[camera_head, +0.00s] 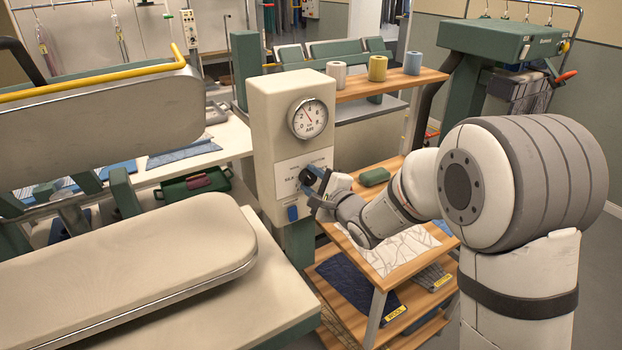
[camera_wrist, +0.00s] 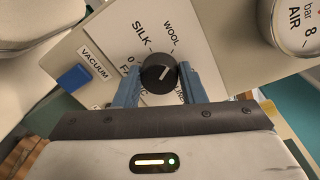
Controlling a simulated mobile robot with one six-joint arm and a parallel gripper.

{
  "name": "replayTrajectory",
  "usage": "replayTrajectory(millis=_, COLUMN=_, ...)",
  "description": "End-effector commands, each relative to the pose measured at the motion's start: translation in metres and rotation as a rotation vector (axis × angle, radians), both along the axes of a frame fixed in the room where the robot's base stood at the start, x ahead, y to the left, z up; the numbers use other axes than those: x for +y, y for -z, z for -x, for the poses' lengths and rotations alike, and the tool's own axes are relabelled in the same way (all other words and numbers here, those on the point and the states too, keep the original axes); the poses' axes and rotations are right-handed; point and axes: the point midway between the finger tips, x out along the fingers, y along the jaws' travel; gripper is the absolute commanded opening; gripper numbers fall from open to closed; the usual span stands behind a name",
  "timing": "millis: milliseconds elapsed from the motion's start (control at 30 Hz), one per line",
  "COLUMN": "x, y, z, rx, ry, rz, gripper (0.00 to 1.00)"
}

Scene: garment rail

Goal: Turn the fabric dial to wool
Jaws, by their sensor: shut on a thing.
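The fabric dial (camera_wrist: 158,73) is a round black knob on the pale panel (camera_wrist: 110,35) of the control box. Its white pointer line slants up and right, roughly toward the WOOL label (camera_wrist: 173,36). The SILK label (camera_wrist: 142,35) is up and left of the knob. Labels below the knob are partly hidden by my fingers. My gripper (camera_wrist: 160,76) has one blue finger on each side of the knob and is shut on it. In the head view my gripper (camera_head: 320,187) is at the box front, and the knob is mostly covered.
A blue button (camera_wrist: 74,78) marked VACUUM is left of the dial. The air gauge (camera_head: 309,118) is above it on the box (camera_head: 265,100). The padded press board (camera_head: 150,250) stands to the left. A wooden shelf rack (camera_head: 350,285) with folded cloth is below my arm.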

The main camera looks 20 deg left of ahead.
Motion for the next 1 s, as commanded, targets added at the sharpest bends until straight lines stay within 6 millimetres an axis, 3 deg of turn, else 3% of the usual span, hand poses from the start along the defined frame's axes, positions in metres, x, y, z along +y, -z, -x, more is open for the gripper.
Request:
replayTrajectory(millis=500, x=-0.0013, y=0.0018, z=-0.0006, rx=0.016, ry=0.003, rz=-0.010, gripper=0.14)
replayTrajectory(millis=533, x=-0.0014, y=0.0018, z=-0.0005, rx=0.016, ry=0.003, rz=-0.009, gripper=0.39)
replayTrajectory(millis=767, x=-0.0008, y=0.0009, z=-0.0004, rx=0.014, ry=0.002, rz=-0.010, gripper=0.58)
replayTrajectory(millis=1000, x=-0.0011, y=0.0004, z=0.0000, rx=0.013, ry=0.001, rz=-0.011, gripper=0.59)
